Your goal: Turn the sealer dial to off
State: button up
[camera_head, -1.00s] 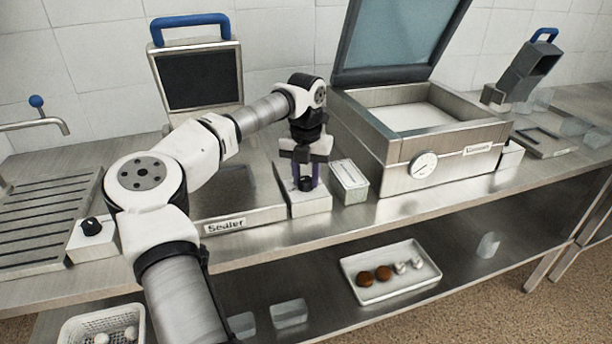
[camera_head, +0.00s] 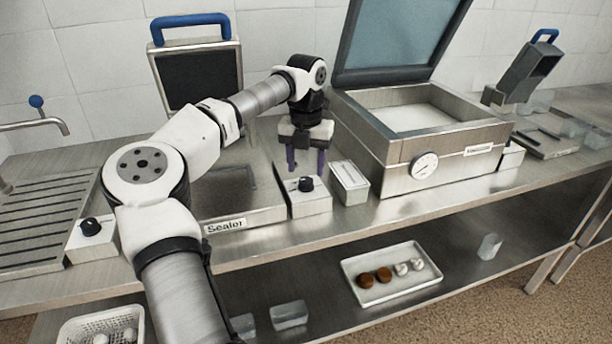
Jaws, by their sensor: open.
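The sealer (camera_head: 262,212) is a flat metal machine with a raised dark lid and blue handle, with a "Sealer" label on its front. A white control box (camera_head: 312,203) with a black dial (camera_head: 306,184) stands at its right end. Another white box (camera_head: 88,240) with a black dial (camera_head: 91,227) stands at its left. My gripper (camera_head: 306,168) points down with two purple fingers apart and empty. It is just above and behind the right dial, clear of it. The exact dial setting is too small to read.
A white box (camera_head: 349,184) stands just right of the dial box. A large open machine (camera_head: 395,181) with a round gauge (camera_head: 424,166) is further right. A white tray (camera_head: 357,295) with brown and white pieces lies on the lower shelf.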

aim_at(306, 179)
notch_tip(306, 179, up, 10)
jog(key=shift+r, duration=0.15)
dwell(0.3)
